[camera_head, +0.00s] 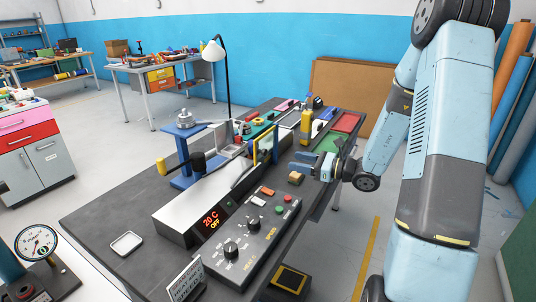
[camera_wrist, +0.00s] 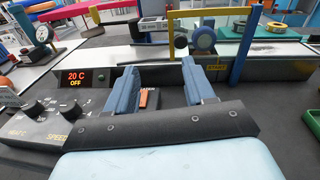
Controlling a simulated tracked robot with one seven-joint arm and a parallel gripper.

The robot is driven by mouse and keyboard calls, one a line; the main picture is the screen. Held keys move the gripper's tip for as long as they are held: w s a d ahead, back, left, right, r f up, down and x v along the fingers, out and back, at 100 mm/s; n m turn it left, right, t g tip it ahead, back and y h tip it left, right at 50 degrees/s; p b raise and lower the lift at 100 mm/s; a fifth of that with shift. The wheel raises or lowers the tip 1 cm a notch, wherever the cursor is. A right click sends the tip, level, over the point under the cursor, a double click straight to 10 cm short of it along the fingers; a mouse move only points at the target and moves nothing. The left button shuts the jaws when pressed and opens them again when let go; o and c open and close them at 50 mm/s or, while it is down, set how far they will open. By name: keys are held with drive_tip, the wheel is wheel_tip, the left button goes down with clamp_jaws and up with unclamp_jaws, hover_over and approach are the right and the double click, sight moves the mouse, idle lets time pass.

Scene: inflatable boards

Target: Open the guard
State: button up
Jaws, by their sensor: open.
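The guard appears to be the yellow frame (camera_head: 255,151) standing across the long sealing machine. In the wrist view its yellow top bar (camera_wrist: 215,13) runs level above the belt, with a yellow post at left and a blue post at right. I cannot tell where its hinge or handle is. My gripper (camera_head: 293,161) is to the right of the frame in the head view, apart from it. In the wrist view my gripper (camera_wrist: 160,76) has its two blue fingers spread, with nothing held between them.
A blue stand (camera_head: 181,150), a lamp (camera_head: 216,52), a green tray (camera_head: 327,141) and a red tray (camera_head: 345,122) are on the table. The table's front left is mostly clear.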

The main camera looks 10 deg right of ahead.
sight(266, 152)
drive_tip(key=w+a, duration=0.3)
drive_tip(key=w+a+f+m+t, duration=0.1)
drive_tip(key=w+a, duration=0.2)
drive_tip(key=w+a+f+m, duration=0.1)
drive_tip(key=w+a, duration=0.2)
drive_tip(key=w, duration=0.1)
drive_tip(key=shift+t+h, duration=0.3)
drive_tip(key=shift+t, duration=0.1)
drive_tip(key=shift+c, duration=0.3)
drive_tip(key=shift+r, duration=0.1)
clamp_jaws()
